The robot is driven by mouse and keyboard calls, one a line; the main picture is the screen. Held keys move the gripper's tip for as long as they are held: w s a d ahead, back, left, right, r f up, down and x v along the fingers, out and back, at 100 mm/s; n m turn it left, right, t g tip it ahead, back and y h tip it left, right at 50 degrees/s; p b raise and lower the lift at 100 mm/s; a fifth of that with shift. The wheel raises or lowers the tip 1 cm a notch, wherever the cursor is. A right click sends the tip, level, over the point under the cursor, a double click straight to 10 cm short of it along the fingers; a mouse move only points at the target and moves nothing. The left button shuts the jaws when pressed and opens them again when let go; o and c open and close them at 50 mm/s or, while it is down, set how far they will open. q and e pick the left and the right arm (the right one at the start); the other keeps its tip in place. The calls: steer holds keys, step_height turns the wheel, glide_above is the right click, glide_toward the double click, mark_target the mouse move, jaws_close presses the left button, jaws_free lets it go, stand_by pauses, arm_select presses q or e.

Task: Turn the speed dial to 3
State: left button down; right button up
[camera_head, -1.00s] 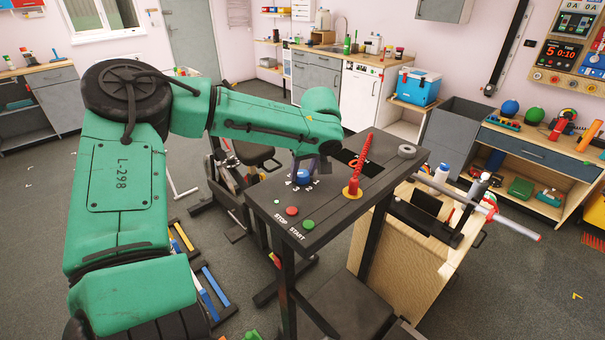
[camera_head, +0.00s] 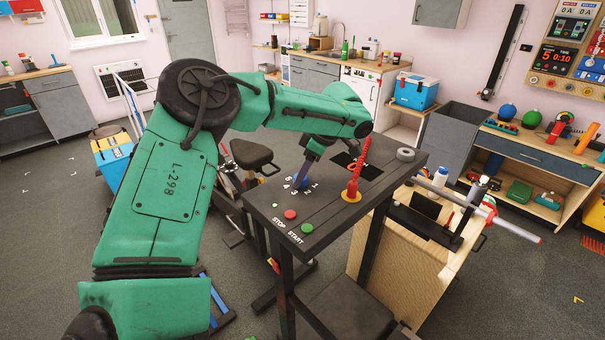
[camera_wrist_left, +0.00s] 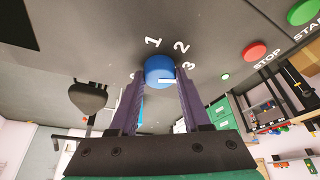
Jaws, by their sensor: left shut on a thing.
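The blue speed dial (camera_head: 303,182) sits on top of the dark machine panel (camera_head: 340,212), ringed by white numerals. In the left wrist view, the dial (camera_wrist_left: 159,69) is between the fingertips of my left gripper (camera_wrist_left: 160,82), which is shut on it. Numerals 1, 2 and 3 show around its far and right sides there; a white mark is on the side facing the camera. I cannot tell which number the mark points at. In the head view, the left gripper (camera_head: 302,175) comes down on the dial at a slant and partly hides it. The right gripper is not in view.
The red stop button (camera_head: 290,214) and green start button (camera_head: 307,228) are near the panel's front edge. A grey tape roll (camera_head: 406,154) lies at the back corner.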

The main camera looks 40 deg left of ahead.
arm_select(q)
steer(key=shift+n, duration=0.5)
steer(key=shift+c, duration=1.8)
jaws_free()
steer(key=shift+r, duration=0.1)
steer(key=shift+w+d+r, duration=0.15)
steer(key=shift+r, duration=0.15)
steer(key=p+v, duration=0.3)
steer(key=v, duration=1)
steer(key=shift+r, duration=0.35)
